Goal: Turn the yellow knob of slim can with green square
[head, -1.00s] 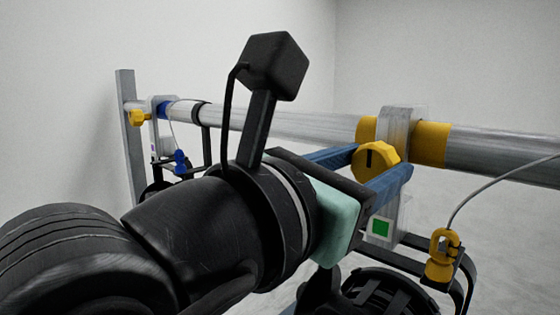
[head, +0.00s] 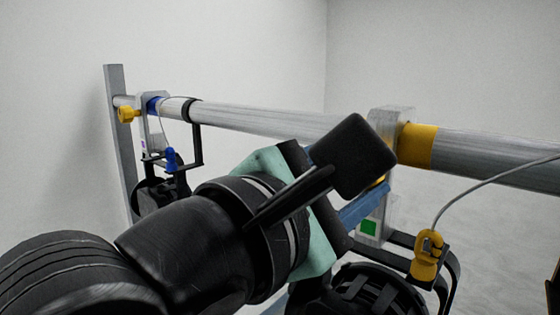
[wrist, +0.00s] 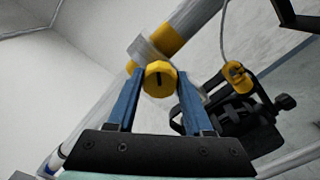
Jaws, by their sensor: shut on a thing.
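The yellow knob (wrist: 159,79) shows in the wrist view between the two blue fingers of my gripper (wrist: 160,82), with a dark slot line on its face. My gripper is shut on it. In the head view my wrist and its black camera block hide most of the knob and the fingers. The clamp (head: 392,122) that bears the knob hangs on the silver pipe. Below it a green square (head: 368,227) sits on the pale bracket. The slim can (head: 370,290) hangs under it, black and partly hidden by my arm.
The silver pipe (head: 480,150) with yellow bands runs across. A yellow cable clip (head: 427,256) hangs beside the can's black yoke. At the left, another can (head: 160,195) hangs from a clamp with a smaller yellow knob (head: 128,114). Pale wall and floor lie behind.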

